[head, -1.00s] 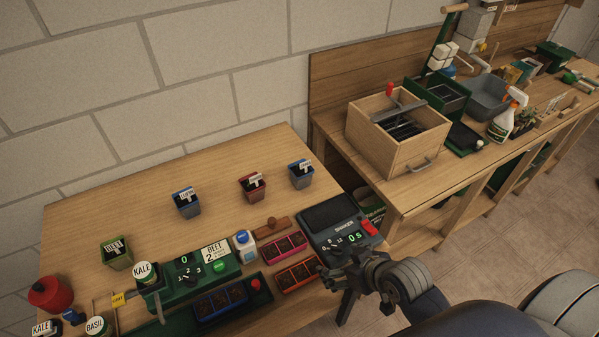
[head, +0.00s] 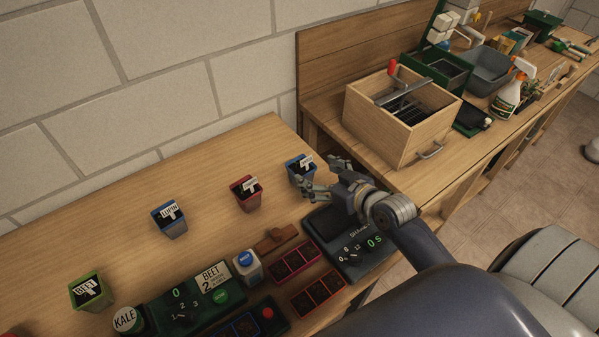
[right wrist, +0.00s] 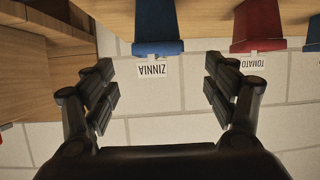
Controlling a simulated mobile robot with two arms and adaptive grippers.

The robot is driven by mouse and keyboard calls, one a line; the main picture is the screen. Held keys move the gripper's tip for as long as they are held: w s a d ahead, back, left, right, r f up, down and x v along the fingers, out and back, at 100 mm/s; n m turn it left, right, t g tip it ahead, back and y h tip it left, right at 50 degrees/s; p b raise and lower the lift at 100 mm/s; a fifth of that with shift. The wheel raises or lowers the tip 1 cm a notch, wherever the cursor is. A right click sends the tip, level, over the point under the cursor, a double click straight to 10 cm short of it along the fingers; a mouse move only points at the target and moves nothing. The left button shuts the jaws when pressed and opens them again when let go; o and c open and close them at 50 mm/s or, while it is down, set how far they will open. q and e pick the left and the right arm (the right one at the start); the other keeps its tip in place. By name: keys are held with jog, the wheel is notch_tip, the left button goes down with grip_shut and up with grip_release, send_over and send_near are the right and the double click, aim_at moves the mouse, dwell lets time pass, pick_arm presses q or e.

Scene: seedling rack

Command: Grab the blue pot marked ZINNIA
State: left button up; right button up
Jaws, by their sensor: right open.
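The blue pot marked ZINNIA (head: 296,170) stands upright on the potting table, rightmost of the back row. In the right wrist view the blue pot (right wrist: 159,25) appears upside down, and its white label (right wrist: 152,71) reads ZINNIA. My right gripper (head: 322,178) is open and empty, just to the right of this pot in the head view. In the right wrist view the pot lies ahead, between the lines of the two open fingers (right wrist: 162,92); I see no contact. My left gripper is out of view.
A red pot marked TOMATO (right wrist: 257,25) stands left of the ZINNIA pot in the head view (head: 247,196). Another blue pot, LUPIN (head: 172,222), is further left. A shaker device (head: 345,262) and seed trays lie in front. A wooden box (head: 385,135) stands on the bench at right.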

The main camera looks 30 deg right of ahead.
aim_at(296, 163)
jog(key=shift+x, duration=1.1)
jog(key=p+x, duration=0.1)
jog(key=x, duration=0.3)
jog(key=shift+s+d+f, duration=0.1)
jog(key=shift+d, duration=0.05)
jog(key=shift+w+f+p, duration=0.25)
jog(key=shift+w+p, duration=0.05)
jog(key=shift+w, duration=0.1)
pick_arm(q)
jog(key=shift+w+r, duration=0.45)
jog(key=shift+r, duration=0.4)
pick_arm(e)
jog(key=shift+s, duration=0.1)
jog(key=c, duration=0.3)
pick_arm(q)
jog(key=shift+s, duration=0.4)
pick_arm(e)
jog(key=c, duration=0.9)
